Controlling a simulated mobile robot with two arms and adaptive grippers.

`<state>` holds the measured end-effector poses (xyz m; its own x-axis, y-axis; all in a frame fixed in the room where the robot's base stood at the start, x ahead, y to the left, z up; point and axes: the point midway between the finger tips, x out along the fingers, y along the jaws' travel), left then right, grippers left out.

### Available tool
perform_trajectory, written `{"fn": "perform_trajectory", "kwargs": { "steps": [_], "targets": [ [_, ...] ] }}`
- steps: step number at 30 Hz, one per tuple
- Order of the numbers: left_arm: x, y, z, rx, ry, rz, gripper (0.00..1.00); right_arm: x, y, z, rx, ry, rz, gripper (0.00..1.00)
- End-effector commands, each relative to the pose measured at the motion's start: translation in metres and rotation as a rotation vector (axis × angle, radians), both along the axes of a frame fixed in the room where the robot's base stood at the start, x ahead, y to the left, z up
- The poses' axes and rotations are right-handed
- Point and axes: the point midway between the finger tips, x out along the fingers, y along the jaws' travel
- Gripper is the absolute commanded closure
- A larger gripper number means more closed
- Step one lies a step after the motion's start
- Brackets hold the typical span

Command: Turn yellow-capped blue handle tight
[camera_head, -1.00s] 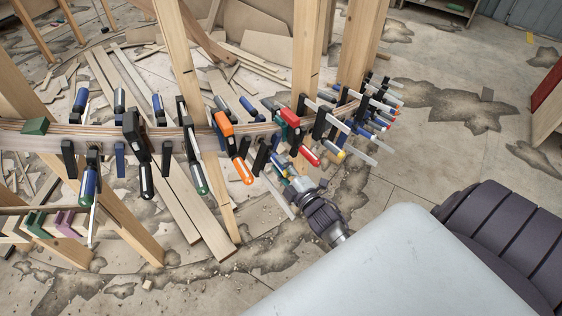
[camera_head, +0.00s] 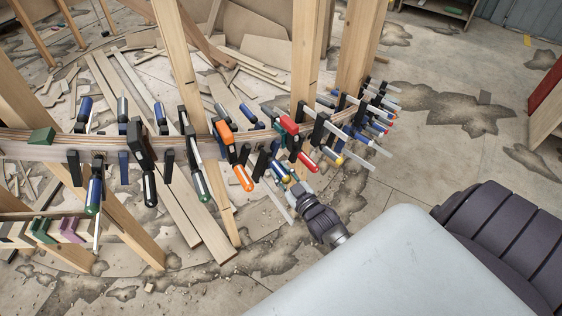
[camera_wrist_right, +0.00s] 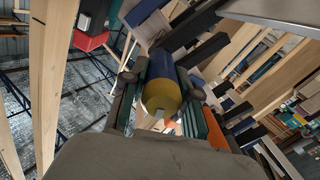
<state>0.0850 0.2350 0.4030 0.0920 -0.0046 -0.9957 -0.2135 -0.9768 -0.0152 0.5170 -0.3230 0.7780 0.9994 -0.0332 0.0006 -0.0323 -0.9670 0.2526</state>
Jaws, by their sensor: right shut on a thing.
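The blue handle (camera_wrist_right: 172,66) with a yellow cap (camera_wrist_right: 160,97) shows end-on in the right wrist view, with the cap facing the camera. My right gripper (camera_wrist_right: 165,82) is shut around it, one finger on each side. In the head view, my right gripper (camera_head: 289,189) reaches the handle from below right, under the curved stringer (camera_head: 265,134). The handle is mostly hidden by the fingers there; only small blue and yellow bits show. The turning of the screw itself cannot be seen. My left gripper is not in view.
Several clamps line the stringer, including an orange one (camera_head: 223,131) and a red one (camera_head: 289,125) close to my gripper. Wooden posts (camera_head: 305,60) stand behind. Planks and scraps litter the floor (camera_head: 430,190), which is open on the right.

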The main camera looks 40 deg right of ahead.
Motion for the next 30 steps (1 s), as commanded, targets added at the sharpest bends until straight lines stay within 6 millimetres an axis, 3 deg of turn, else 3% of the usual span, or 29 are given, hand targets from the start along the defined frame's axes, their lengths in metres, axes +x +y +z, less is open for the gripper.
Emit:
{"fn": "perform_trajectory", "kwargs": {
  "steps": [12, 30],
  "targets": [
    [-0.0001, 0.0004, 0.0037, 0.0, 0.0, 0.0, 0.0, -0.0004, -0.0014, -0.0006, 0.225, -0.006, 0.0, 1.0],
    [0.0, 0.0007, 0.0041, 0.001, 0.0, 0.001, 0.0, -0.0006, -0.001, -0.0013, 0.274, -0.006, -0.001, 1.0]
  ]
}}
